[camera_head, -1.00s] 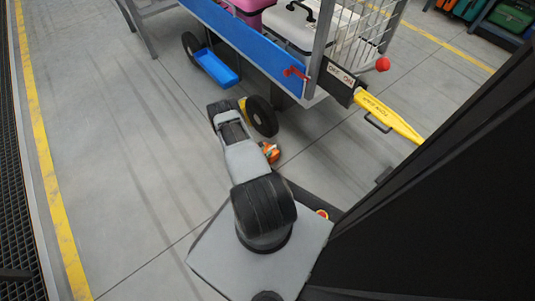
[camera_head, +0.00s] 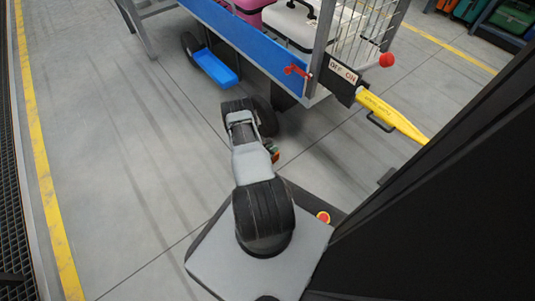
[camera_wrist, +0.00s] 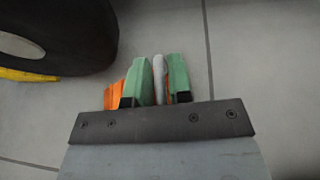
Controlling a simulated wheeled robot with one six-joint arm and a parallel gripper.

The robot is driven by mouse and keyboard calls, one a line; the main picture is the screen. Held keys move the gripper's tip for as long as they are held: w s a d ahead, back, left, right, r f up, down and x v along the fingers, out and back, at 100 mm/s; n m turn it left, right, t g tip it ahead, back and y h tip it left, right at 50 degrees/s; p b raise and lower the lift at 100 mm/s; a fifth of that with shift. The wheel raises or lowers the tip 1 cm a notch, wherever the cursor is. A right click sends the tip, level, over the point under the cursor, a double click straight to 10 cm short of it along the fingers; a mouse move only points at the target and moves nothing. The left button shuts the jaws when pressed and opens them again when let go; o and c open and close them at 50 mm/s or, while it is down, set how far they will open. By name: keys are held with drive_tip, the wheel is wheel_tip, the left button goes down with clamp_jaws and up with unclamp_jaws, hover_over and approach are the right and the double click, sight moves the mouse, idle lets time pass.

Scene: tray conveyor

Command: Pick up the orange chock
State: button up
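The orange chock (camera_wrist: 115,95) shows in the wrist view mostly left of my gripper's fingers, with a thin orange strip beside the right finger. My gripper (camera_wrist: 160,78) has two green fingers standing a little apart. An upright pale grey piece (camera_wrist: 158,76) lies between them; whether it belongs to the chock is unclear, as is whether the fingers press on it. The finger mount hides the near part of the chock. In the head view, my gripper (camera_head: 272,150) is low beside the cart's black wheel (camera_head: 265,117), with only a little orange visible there.
The cart's blue side (camera_head: 240,40) and wire cage stand beyond my arm. A yellow handle bar (camera_head: 395,115) juts out at right. A black wheel (camera_wrist: 65,35) fills the wrist view's upper left, with a yellow thing (camera_wrist: 25,75) under it. The floor at left is clear.

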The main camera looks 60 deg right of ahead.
clamp_jaws()
idle(1.0)
